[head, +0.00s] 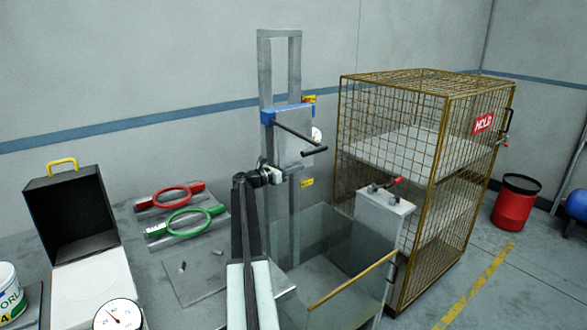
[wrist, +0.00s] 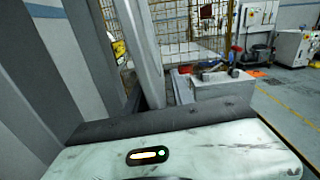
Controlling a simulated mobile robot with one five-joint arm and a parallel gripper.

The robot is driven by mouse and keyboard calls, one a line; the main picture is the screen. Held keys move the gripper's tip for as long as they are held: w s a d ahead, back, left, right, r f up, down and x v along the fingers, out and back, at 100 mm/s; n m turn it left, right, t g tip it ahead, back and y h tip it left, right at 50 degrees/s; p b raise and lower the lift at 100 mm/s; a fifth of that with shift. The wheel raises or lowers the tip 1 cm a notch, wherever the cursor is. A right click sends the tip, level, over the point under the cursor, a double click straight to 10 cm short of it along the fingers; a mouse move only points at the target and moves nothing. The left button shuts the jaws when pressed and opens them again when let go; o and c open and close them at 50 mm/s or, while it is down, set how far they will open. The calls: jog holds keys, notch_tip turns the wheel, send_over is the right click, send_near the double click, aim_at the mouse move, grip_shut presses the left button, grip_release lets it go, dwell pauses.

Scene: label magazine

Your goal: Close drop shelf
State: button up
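I cannot say for certain which part is the drop shelf. In the head view a tall grey frame (head: 265,70) carries a grey panel (head: 292,150) with a blue top edge. A dark bar (head: 298,136) sticks out from this panel towards the lower right. My gripper (head: 285,173) is at the end of my arm, just in front of the frame and below the panel. It is small and partly dark there, so its fingers are not clear. In the wrist view no fingertips can be made out; a pale, scuffed surface with a lit indicator fills the lower part.
A clear-walled enclosure (head: 338,260) with a wooden rail (head: 350,281) stands right of my arm. Behind it are a grey box (head: 384,220) with a red-tipped lever and a wire cage (head: 390,112). At left are an open black case (head: 75,215) and red and green ring-shaped tools (head: 174,194).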

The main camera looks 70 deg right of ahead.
grip_shut()
dwell(1.3)
